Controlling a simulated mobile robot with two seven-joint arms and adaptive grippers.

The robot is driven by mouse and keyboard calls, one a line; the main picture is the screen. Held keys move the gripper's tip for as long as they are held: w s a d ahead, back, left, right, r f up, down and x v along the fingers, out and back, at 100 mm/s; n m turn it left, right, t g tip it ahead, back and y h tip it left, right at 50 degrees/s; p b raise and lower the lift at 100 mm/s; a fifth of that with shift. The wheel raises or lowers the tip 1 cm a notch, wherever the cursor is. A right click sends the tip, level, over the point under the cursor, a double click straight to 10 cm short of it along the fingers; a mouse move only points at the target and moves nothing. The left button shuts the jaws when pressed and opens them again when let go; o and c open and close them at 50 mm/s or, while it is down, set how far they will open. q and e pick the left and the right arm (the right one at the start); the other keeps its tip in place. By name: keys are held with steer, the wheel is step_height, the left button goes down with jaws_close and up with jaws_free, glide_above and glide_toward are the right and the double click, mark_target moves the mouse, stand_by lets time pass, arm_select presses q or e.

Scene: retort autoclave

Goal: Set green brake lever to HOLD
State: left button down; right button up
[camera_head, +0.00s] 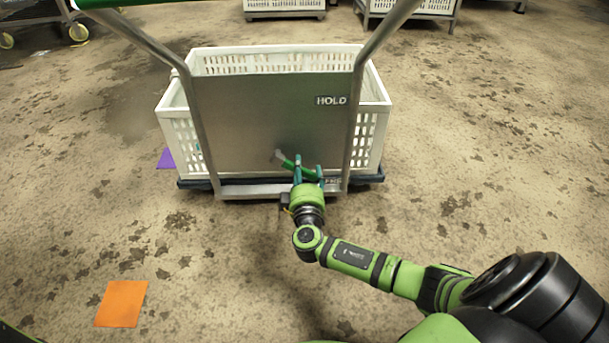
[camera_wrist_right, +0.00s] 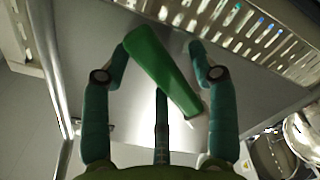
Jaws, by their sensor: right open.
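The green brake lever (camera_head: 289,163) is on the steel plate (camera_head: 262,113) of a cart. It runs from a pivot at the left down and right toward the lower label. The HOLD label (camera_head: 331,100) is at the plate's upper right. The lower label (camera_head: 333,181), partly hidden by my gripper, seems to read FREE. My right gripper (camera_head: 309,170) is at the lever's outer end, open. In the wrist view the lever (camera_wrist_right: 162,68) slants between the two spread fingers of this gripper (camera_wrist_right: 160,49), its broad end close to the left fingertip; I cannot tell whether they touch. My left gripper is out of view.
A white perforated crate (camera_head: 377,105) stands on the cart behind the plate. Slanted steel handle bars (camera_head: 388,30) rise on both sides of the plate. An orange square (camera_head: 121,303) and a purple one (camera_head: 166,159) lie on the stained floor. The floor at right is clear.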

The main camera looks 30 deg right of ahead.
jaws_close()
steer(key=shift+r, duration=0.1)
